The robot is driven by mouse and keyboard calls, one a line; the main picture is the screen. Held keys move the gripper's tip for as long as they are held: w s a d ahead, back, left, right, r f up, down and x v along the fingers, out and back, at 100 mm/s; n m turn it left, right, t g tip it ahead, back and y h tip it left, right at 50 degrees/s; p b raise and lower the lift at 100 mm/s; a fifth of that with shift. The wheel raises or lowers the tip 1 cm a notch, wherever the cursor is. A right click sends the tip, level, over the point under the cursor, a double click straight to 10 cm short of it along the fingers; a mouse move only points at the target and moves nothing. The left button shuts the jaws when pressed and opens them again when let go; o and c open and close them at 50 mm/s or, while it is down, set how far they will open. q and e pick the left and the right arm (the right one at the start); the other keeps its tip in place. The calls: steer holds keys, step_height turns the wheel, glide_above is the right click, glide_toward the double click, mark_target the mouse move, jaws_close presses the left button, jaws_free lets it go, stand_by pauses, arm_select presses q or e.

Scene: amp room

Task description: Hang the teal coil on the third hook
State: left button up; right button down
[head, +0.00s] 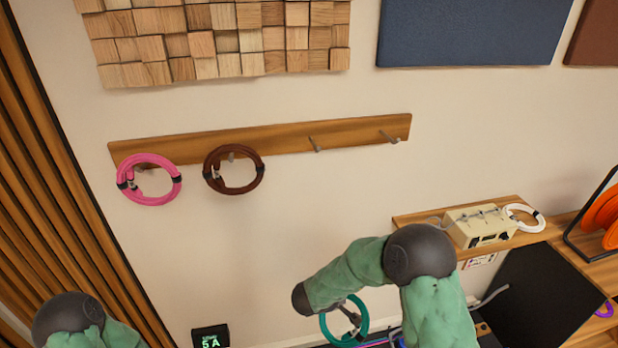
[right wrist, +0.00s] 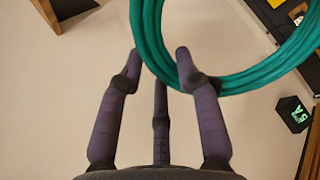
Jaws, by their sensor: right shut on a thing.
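The teal coil (head: 325,328) is low in the head view, below my right forearm. In the right wrist view the teal coil (right wrist: 240,80) loops beyond my right gripper (right wrist: 160,62), whose fingers are shut on its lower left part. The wooden hook rail (head: 275,141) is on the wall above. The third hook (head: 314,144) from the left is bare. My left gripper is out of view; only part of its arm shows at the bottom left.
A pink coil (head: 149,201) hangs on the first hook and a brown coil (head: 258,174) on the second. The fourth hook (head: 390,137) is bare. A shelf with a cream box (head: 480,226) and white coil (head: 538,220) juts out at right. Wall below the third hook is clear.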

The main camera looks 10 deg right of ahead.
steer(key=w+a+r+n+t+y+p, duration=0.2)
steer(key=a+r+n+t+p, duration=0.3)
steer(key=r, duration=1)
steer(key=w+a+r+n+t+y+p, duration=0.1)
steer(key=w+r+n+t+y+p, duration=0.2)
steer(key=r+p, duration=0.8)
steer(key=w+a+r+n+t+y+p, duration=0.1)
steer(key=a+r+n+t+y+p, duration=0.3)
steer(key=r, duration=1.5)
steer(key=w+d+f+m+t+h+b, duration=0.1)
steer(key=w+b, duration=0.4)
steer(key=w, duration=0.7)
steer(key=shift+d+f+h, duration=0.2)
steer(key=shift+f+h, duration=0.3)
steer(key=shift+f, duration=0.7)
steer(key=c, duration=0.8)
jaws_free()
steer(key=shift+s, duration=0.1)
steer(key=shift+f, duration=0.15)
